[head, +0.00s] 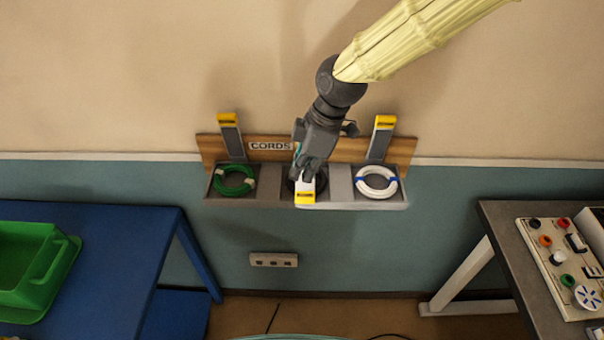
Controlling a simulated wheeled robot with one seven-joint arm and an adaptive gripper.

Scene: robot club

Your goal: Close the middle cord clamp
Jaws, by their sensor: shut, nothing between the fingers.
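A wooden wall board (210,146) labelled CORDS carries a grey shelf with three clamp places. The left clamp (231,136) and the right clamp (380,138) stand raised, each with a yellow tip. The middle clamp (305,193) is down over the middle place, its yellow-labelled end at the shelf's front edge. A dark cord (291,186) shows partly behind it. My gripper (306,177) is shut and empty, right at the middle clamp's upper side; it hides most of that clamp. Whether they touch I cannot tell.
A green cord coil (234,180) lies in the left place and a white coil (376,182) in the right. A blue table (110,225) with a green bin (30,275) stands left, a grey table (510,240) with a control panel (550,270) right. Floor between is open.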

